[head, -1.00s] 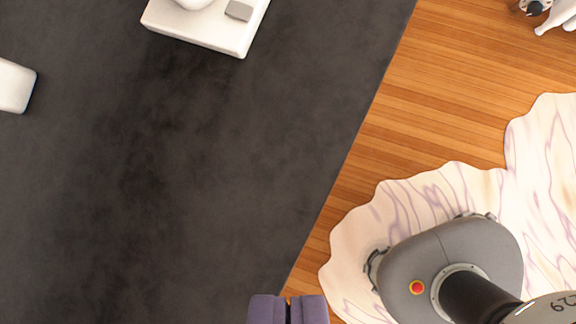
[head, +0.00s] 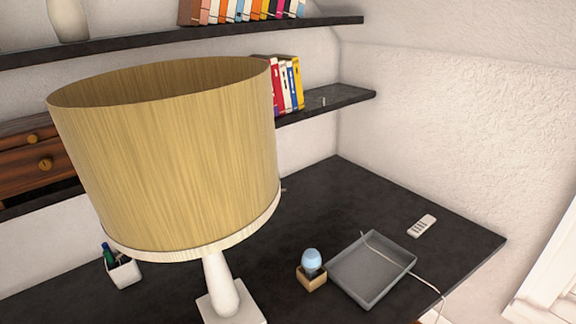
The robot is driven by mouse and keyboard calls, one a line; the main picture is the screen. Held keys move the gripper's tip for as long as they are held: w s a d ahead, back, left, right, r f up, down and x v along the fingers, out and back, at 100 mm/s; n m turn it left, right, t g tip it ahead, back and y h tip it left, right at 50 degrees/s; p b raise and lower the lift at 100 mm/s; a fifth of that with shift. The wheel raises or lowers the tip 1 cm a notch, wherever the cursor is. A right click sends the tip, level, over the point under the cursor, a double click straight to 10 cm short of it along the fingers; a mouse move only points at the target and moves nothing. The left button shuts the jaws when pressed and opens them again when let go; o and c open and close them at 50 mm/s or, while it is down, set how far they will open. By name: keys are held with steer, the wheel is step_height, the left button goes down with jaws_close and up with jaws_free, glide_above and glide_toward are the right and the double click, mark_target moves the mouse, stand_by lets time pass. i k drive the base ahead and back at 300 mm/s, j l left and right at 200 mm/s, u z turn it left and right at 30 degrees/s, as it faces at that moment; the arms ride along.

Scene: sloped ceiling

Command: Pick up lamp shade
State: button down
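The lamp shade (head: 175,165) is a large tan drum with a pale lower rim, close to the camera at the left. It sits on a white lamp base (head: 222,290) that stands on the dark desk. The shade's open top faces up and it looks slightly tilted in the picture. My gripper does not show in the head view now, so its distance from the shade and its state are not visible.
The dark desk (head: 400,230) holds a grey tray (head: 372,268), a white remote (head: 421,226), a small wooden holder (head: 312,280) with a pale blue top, and a white pen cup (head: 122,273). Shelves (head: 330,103) with books (head: 285,85) and a wooden drawer box (head: 40,155) are behind.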

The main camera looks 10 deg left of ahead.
mark_target(175, 161)
steer(key=i+j+z, duration=0.1)
steer(key=i+j, duration=0.9)
steer(key=j, duration=0.15)
